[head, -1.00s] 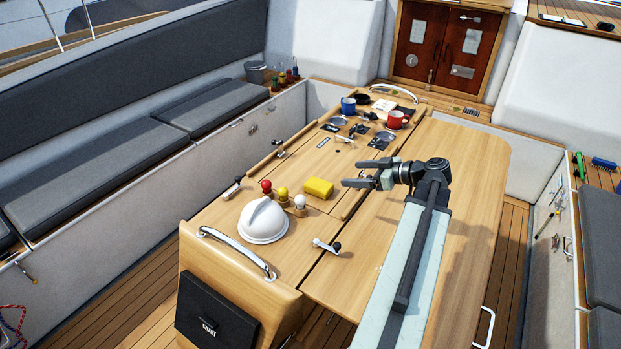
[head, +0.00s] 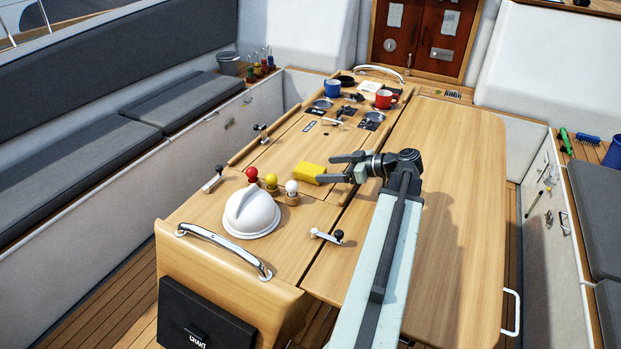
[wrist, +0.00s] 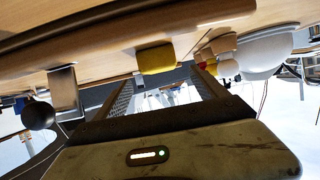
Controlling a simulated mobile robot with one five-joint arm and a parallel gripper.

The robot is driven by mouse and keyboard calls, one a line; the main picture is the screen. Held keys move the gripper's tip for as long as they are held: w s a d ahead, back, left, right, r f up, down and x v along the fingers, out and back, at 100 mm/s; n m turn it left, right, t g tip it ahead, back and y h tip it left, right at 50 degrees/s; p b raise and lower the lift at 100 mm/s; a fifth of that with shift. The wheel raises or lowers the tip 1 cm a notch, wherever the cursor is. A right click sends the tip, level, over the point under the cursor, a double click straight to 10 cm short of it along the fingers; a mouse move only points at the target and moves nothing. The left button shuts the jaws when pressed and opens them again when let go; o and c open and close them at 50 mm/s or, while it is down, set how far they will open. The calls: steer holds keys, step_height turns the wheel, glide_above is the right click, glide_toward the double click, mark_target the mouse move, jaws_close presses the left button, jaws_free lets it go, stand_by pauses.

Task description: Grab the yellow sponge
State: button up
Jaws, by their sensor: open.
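The yellow sponge (head: 309,173) lies on the wooden cockpit table (head: 455,190), behind a row of knobs. My gripper (head: 331,168) is open, its fingers pointing left, just right of the sponge in the head view. One finger overlaps the sponge's right end there; I cannot tell whether they touch. Nothing is held.
Red, yellow and white knobs (head: 271,182) and a white dome (head: 250,212) stand in front of the sponge. A small lever (head: 327,236) sits nearer the front. Blue (head: 332,88) and red (head: 386,99) mugs stand at the back. The table's right half is clear.

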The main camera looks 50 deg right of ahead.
mark_target(313, 169)
steer(key=b+x, duration=0.3)
steer(key=x, duration=0.4)
steer(key=shift+w+a+f, duration=0.1)
steer(key=shift+w, duration=0.3)
steer(key=c, duration=1.4)
